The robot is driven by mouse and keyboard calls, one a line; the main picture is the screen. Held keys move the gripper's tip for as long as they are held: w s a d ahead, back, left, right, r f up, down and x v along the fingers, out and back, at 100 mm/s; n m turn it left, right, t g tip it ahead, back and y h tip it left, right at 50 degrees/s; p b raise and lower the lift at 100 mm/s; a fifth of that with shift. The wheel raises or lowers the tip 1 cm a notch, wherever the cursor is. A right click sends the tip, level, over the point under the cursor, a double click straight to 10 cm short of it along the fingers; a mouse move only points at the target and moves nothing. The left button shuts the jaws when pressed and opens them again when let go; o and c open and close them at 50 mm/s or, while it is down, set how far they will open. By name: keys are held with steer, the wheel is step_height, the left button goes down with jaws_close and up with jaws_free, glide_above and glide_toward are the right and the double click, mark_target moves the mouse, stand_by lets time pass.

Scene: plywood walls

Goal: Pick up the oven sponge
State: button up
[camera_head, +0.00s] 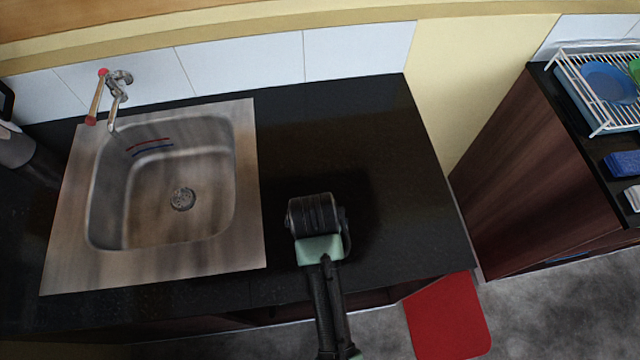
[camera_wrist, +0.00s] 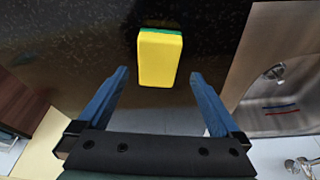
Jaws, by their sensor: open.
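The sponge (camera_wrist: 159,58) is a yellow block with a green layer along one edge. In the wrist view it lies on the black counter, at the upper middle, just beyond the fingertips and roughly between their lines. My gripper (camera_wrist: 158,78) is open and empty, with a blue finger on each side. In the head view my arm and gripper (camera_head: 318,212) are over the counter, right of the sink. The sponge does not show in the head view; my arm appears to hide it.
A steel sink (camera_head: 165,200) with a tap (camera_head: 115,95) is on the left. The black counter (camera_head: 340,125) behind and right of my gripper is clear. A second counter at right holds a dish rack (camera_head: 600,95) and a blue item (camera_head: 622,163). A red panel (camera_head: 447,315) is below the counter.

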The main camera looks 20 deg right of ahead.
steer(key=p+x, duration=0.1)
steer(key=x, duration=0.3)
steer(key=shift+d, duration=0.15)
steer(key=shift+w+f, duration=0.15)
steer(key=shift+f, duration=0.25)
steer(key=shift+f, duration=0.25)
steer(key=shift+c, duration=0.2)
steer(key=c, duration=1.2)
step_height(320, 180, up, 11)
steer(key=shift+f+b, duration=0.25)
steer(key=shift+b, duration=0.35)
